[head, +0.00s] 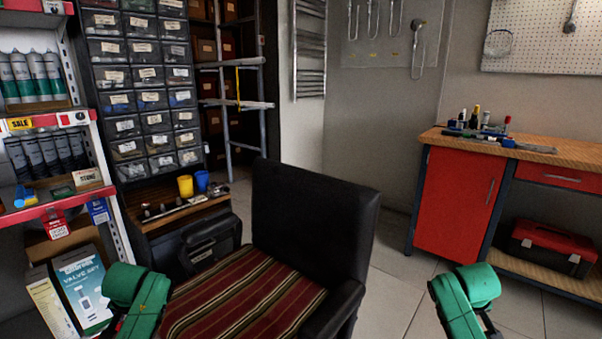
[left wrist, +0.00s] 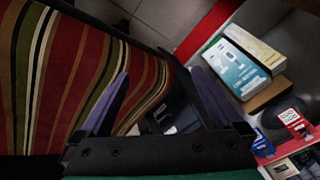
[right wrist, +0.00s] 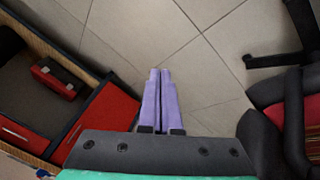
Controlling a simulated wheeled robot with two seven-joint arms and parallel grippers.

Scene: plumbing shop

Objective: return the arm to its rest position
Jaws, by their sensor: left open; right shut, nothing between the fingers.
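My left gripper (left wrist: 160,73) shows in the left wrist view with its two purple fingers spread wide and nothing between them. The striped chair seat lies beyond and left of it, and boxes lie to its right. My right gripper (right wrist: 158,72) shows in the right wrist view with its fingers together and empty, over the tiled floor. In the head view my green left arm (head: 136,300) is at the lower left and my green right arm (head: 466,302) at the lower right. Both grippers' fingers are out of that view.
A black armchair (head: 312,222) with a striped seat stands close in front. A stocked shelf (head: 50,210) and valve set box (head: 82,288) are at left. A red-fronted workbench (head: 455,205) is at right, with a red toolbox (head: 553,247) below. Tiled floor (head: 397,285) is clear between chair and bench.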

